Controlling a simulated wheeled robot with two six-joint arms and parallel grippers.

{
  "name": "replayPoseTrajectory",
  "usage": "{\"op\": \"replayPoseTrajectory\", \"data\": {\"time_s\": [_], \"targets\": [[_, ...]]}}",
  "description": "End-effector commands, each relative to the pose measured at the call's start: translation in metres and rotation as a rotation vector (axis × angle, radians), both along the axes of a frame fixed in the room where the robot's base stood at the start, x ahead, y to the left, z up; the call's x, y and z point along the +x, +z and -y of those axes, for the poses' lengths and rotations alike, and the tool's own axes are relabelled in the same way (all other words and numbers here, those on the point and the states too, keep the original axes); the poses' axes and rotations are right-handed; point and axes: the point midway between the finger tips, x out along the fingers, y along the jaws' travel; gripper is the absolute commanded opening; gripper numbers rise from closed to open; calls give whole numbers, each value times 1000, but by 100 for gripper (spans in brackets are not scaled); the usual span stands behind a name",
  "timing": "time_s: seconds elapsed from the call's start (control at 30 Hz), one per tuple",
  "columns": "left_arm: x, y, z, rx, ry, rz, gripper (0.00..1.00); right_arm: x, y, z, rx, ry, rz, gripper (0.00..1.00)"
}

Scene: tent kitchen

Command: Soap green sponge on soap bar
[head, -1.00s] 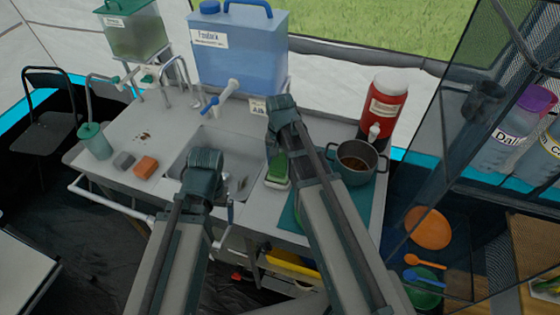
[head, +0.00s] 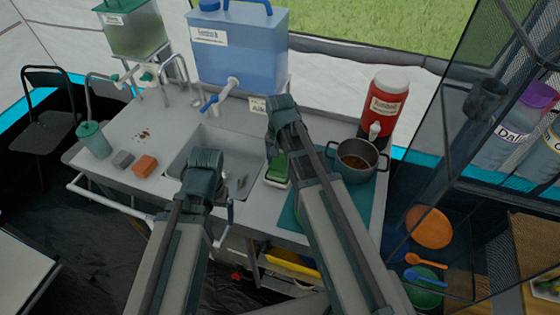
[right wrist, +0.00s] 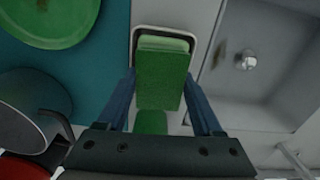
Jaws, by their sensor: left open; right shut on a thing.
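The green sponge (right wrist: 160,82) is between the blue fingers of my right gripper (right wrist: 160,76) in the right wrist view. In the head view the sponge (head: 278,167) shows right of the sink, beside my right arm, which mostly hides that gripper. My left gripper (head: 226,208) is open at the sink's front edge, mostly hidden by its own arm.
The sink (head: 208,143) lies left of the sponge. A teal board (head: 293,212), a pot (head: 356,163) and a red jug (head: 386,103) stand to its right. An orange block (head: 145,166) and a grey block (head: 123,159) lie left of the sink. A green plate (right wrist: 60,15) rests on the board.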

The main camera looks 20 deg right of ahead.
Motion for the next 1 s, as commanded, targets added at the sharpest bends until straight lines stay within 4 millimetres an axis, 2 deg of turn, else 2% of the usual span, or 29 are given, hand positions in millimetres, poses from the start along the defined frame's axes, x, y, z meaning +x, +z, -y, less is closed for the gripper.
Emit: {"op": "replayPoseTrajectory", "data": {"time_s": [1.0], "targets": [[0, -12, 0, 0, 0, 0, 98, 0, -12, 0, 0, 0, 0, 23]]}}
